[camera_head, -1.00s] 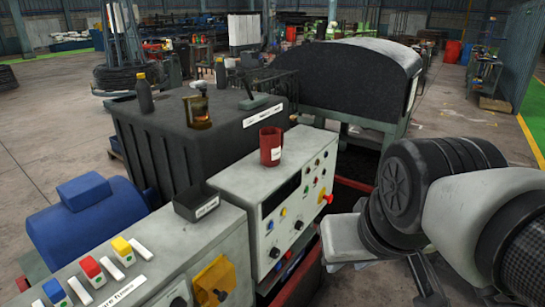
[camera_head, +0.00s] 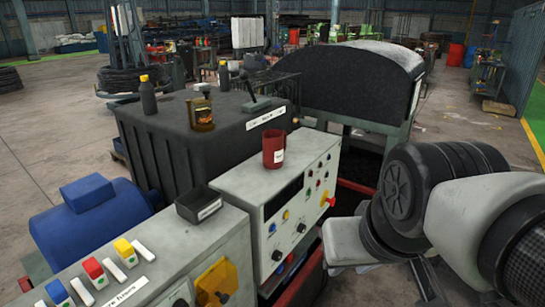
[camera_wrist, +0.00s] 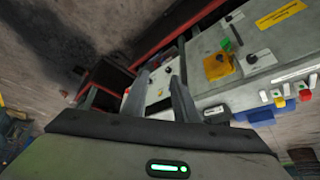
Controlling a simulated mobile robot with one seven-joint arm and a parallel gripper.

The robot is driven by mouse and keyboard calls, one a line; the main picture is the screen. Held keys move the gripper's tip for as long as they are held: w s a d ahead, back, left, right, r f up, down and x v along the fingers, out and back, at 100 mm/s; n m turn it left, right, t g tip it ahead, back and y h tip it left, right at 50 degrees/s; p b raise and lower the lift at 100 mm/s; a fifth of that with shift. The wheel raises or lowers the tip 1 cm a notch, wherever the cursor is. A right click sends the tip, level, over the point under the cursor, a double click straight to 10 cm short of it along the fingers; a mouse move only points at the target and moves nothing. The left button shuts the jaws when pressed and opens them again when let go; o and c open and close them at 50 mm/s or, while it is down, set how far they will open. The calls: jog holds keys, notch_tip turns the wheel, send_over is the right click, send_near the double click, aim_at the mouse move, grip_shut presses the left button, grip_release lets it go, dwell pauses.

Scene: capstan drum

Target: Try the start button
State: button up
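A grey control box (camera_head: 262,188) with a sloped front panel carries small coloured buttons and knobs. They include a blue button (camera_head: 272,228) and a red knob on a yellow base (camera_head: 327,200). I cannot read which one is the start button. On the nearer grey cabinet, a yellow plate (camera_head: 215,279) holds a dark knob. In the wrist view, a green button (camera_wrist: 227,45) sits beside a yellow plate (camera_wrist: 218,66). My gripper (camera_wrist: 137,80) is open and empty, its two fingers apart, with the control box showing beyond and between them. Its fingertips are not clear in the head view.
A red mug (camera_head: 273,149) and a black tray (camera_head: 198,205) stand on the boxes. Red, yellow and blue blocks with white levers line the near cabinet. A black bin (camera_head: 185,150) with bottles stands behind, a blue motor (camera_head: 92,220) left.

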grip_shut()
dwell(1.8)
